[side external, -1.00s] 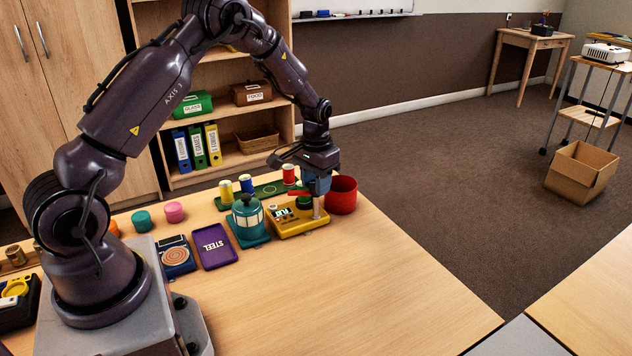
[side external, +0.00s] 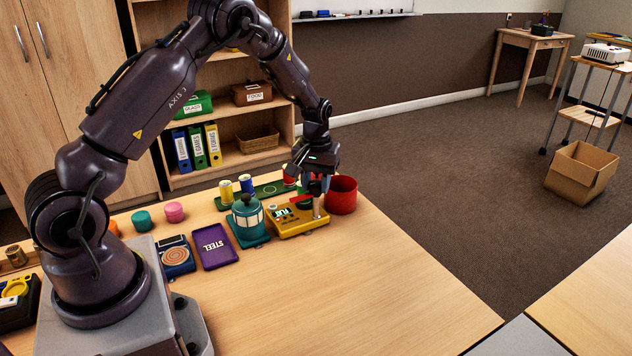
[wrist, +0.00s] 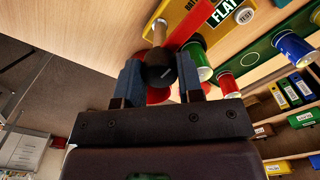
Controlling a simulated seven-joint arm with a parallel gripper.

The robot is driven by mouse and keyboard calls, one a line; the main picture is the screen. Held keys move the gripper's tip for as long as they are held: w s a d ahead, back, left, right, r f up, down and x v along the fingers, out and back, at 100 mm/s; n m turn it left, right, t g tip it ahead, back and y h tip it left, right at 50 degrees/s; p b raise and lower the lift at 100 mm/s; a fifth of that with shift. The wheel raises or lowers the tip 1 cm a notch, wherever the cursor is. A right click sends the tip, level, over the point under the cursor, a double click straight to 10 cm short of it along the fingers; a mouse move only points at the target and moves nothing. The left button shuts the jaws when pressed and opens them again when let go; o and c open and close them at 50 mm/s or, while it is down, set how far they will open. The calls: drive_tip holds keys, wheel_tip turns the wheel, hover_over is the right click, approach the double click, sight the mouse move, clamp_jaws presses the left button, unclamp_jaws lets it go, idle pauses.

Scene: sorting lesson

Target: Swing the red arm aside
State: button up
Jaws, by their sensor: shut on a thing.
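The red arm (side external: 301,199) shows as a short bar over the device, left of my gripper (side external: 317,188). In the wrist view the red arm (wrist: 185,30) runs across the yellow face towards the fingers. There my gripper (wrist: 159,66) is shut on a dark round knob (wrist: 160,70) between its two blue fingers. A pale metal post (wrist: 159,32) stands by the knob. I cannot tell how knob and red arm join; the fingers hide part of this.
A red pot (side external: 343,197) is close on the right of my gripper. A teal lantern-like object (side external: 248,215) stands left of the device. A green tray (side external: 265,191) with several coloured spools lies behind. The table front (side external: 330,285) is clear.

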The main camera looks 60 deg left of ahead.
sight(316, 182)
drive_tip(key=o, duration=0.9)
drive_tip(key=shift+r, duration=0.1)
wheel_tip(316, 182, up, 13)
drive_tip(key=shift+f, duration=0.1)
idle(0.4)
drive_tip(key=s+d+r+m+t, duration=0.2)
drive_tip(key=s+d+r+m, duration=0.1)
drive_tip(key=s, duration=0.4)
drive_tip(key=s+d+r+m+t, duration=0.1)
drive_tip(key=s+d+r+m, duration=0.2)
drive_tip(key=s+d+r, duration=0.2)
drive_tip(key=s+d+r+m+t, duration=0.2)
drive_tip(key=s+d+r+m, duration=0.1)
drive_tip(key=s+d, duration=0.6)
drive_tip(key=shift+s+d+r+t, duration=0.15)
drive_tip(key=shift+s+r, duration=0.15)
drive_tip(key=shift+s, duration=0.25)
drive_tip(key=shift+s+d+r+t, duration=0.15)
drive_tip(key=shift+s+r, duration=0.1)
drive_tip(key=shift+s, duration=0.25)
